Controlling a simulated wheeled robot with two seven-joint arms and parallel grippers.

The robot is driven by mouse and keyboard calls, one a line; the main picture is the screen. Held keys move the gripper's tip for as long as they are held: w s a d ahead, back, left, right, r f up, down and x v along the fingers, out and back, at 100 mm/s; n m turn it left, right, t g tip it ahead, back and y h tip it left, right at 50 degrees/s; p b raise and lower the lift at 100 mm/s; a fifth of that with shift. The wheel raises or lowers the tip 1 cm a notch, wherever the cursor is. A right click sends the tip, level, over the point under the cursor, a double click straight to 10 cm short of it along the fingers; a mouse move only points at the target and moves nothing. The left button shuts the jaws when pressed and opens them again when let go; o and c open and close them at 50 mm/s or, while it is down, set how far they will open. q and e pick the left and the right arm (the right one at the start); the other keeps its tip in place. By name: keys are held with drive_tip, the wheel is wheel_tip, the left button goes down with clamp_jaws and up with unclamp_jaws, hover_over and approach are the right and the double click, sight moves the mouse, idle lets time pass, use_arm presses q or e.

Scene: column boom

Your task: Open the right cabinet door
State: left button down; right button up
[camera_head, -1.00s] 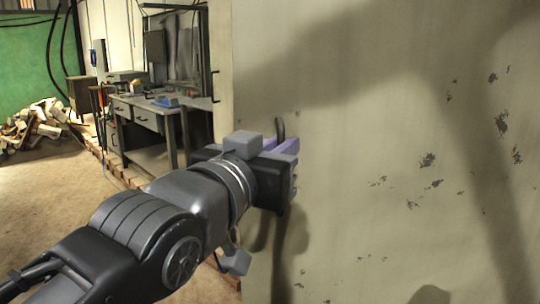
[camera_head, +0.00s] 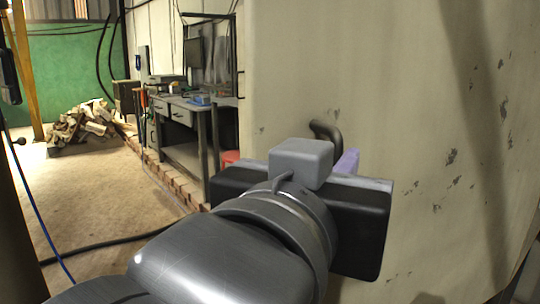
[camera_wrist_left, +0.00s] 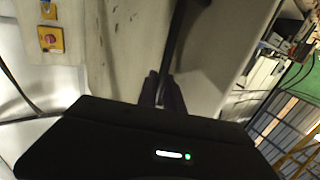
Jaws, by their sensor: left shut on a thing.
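The cabinet door is a large beige panel (camera_head: 420,130) with chipped paint, filling the right half of the head view. Its dark curved handle (camera_head: 326,129) pokes up behind my left gripper (camera_head: 346,163). My wrist and gripper body hide the lower part of the handle. In the left wrist view the handle is a long dark bar (camera_wrist_left: 176,40), and the fingers of the left gripper (camera_wrist_left: 160,92) are closed around it. My right gripper is in neither view.
A workbench (camera_head: 190,112) stands back left, with a woodpile (camera_head: 85,126) farther left. A dark cable (camera_head: 110,242) crosses the open floor. The left wrist view shows a red button on a yellow box (camera_wrist_left: 50,38).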

use_arm(q)
drive_tip(key=shift+s+d+r, duration=0.1)
drive_tip(key=shift+s+d, duration=0.2)
drive_tip(key=shift+s, duration=0.4)
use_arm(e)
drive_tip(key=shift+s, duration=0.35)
use_arm(q)
drive_tip(key=c, duration=1.5)
unclamp_jaws()
drive_tip(key=v, duration=0.7)
drive_tip(key=shift+s, duration=0.3)
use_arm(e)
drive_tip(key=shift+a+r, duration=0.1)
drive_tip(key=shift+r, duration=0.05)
use_arm(q)
drive_tip(key=shift+a, duration=0.15)
